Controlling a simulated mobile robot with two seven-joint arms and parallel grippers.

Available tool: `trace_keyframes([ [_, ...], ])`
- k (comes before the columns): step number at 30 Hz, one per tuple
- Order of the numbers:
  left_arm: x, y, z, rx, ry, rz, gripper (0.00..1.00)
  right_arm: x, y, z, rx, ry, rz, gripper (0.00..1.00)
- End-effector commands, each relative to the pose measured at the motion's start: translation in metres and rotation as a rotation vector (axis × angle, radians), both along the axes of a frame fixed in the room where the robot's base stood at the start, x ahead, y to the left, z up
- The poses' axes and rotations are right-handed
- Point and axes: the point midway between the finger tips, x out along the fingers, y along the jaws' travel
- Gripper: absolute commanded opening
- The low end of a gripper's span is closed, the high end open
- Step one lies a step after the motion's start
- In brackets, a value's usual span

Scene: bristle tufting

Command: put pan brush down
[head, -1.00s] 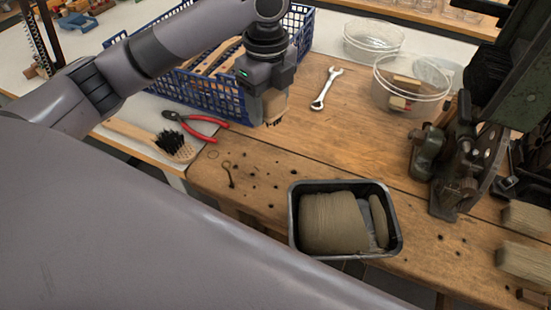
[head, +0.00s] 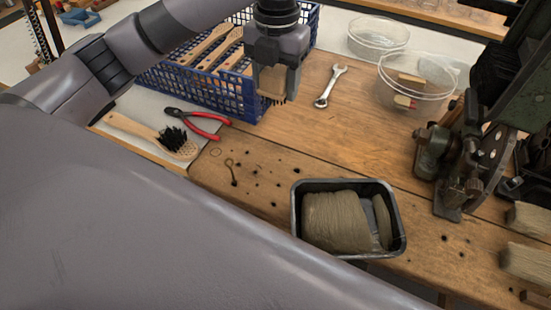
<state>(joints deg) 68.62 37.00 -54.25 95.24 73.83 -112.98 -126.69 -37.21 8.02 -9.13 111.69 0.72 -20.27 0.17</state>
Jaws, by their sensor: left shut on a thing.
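My left gripper (head: 275,88) is shut on a small wooden piece with dark bristles under it, which looks like the pan brush (head: 271,82). The fingers hide much of it. It hangs beside the right end of a blue mesh crate (head: 212,88). I cannot tell whether its bristles touch the bench. Another brush, with a wooden handle and black bristles (head: 176,137), lies at the left edge of the bench. My right gripper is not in view.
The crate holds several wooden brush handles (head: 212,42). Clear bowls (head: 378,36) stand behind. A green machine (head: 520,90) stands right. Mid-bench is clear.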

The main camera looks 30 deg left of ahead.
Motion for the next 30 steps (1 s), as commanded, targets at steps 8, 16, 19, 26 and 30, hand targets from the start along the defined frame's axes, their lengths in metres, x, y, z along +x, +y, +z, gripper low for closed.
trace_keyframes([
  [8,-0.001,0.001,-0.059,0.003,0.007,-0.009,0.30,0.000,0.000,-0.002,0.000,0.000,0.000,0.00],
  [16,-0.001,0.001,-0.128,0.002,0.005,-0.008,0.30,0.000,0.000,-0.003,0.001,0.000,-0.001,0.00],
  [19,-0.001,0.001,-0.145,0.001,0.003,-0.008,0.30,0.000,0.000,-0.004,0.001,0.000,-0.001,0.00],
  [26,0.000,0.000,-0.162,0.001,0.002,-0.009,0.30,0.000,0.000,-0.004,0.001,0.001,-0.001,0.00],
  [30,-0.001,0.000,-0.181,0.002,0.004,-0.007,0.30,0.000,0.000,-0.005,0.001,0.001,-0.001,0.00],
])
